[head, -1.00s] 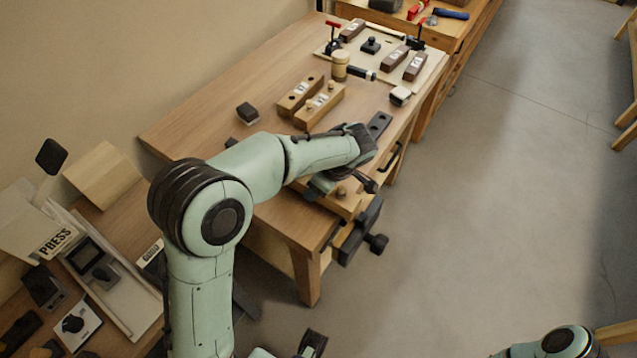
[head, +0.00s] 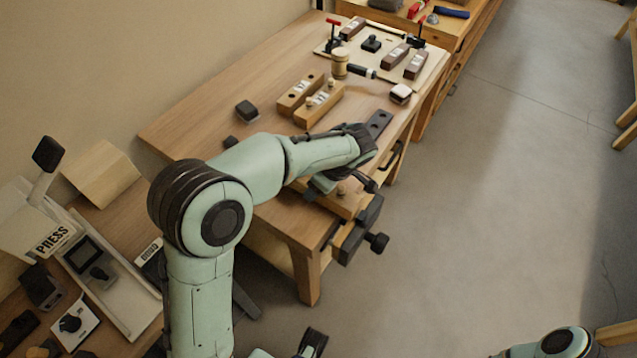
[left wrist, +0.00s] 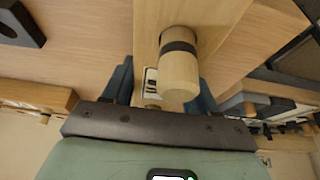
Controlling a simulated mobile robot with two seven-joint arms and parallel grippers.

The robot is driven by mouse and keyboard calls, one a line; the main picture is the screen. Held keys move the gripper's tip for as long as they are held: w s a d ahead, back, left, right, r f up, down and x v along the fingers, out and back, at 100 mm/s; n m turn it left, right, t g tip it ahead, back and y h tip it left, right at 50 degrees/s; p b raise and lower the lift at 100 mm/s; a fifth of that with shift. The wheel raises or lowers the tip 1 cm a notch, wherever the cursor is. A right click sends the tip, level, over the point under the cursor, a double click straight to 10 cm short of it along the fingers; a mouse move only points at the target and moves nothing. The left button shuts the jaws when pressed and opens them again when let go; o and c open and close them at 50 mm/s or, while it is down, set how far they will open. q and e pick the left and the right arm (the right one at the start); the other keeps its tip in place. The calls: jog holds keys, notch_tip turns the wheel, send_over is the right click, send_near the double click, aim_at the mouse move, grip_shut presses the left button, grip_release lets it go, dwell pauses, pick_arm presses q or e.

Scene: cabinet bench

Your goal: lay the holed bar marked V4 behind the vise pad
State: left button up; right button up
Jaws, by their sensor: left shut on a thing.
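My left gripper (head: 345,182) is at the near end of the bench, beside the dark vise (head: 360,228) on its front edge. In the left wrist view, my left gripper (left wrist: 160,100) is shut on a light wooden bar (left wrist: 150,30). A round wooden peg with a dark band stands on this bar, and its white label is partly hidden and unreadable. A light bar with dark holes (head: 293,99) and a white label lies further back on the bench. A similar bar with pegs (head: 318,110) lies beside it. I cannot read their labels.
A dark plate with holes (head: 378,124) lies just beyond my left gripper. A small dark block (head: 247,111) lies toward the wall. A wooden mallet (head: 340,66) and a pale board (head: 432,66) with brown blocks are at the far end. Bench surface at back left is clear.

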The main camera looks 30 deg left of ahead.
pick_arm(q)
jog(key=shift+f+b, duration=0.5)
jog(key=shift+b, duration=0.15)
dwell(0.6)
jog(key=o, duration=1.5)
jog(key=shift+p+v, duration=2.05)
jog(key=shift+v, duration=1.45)
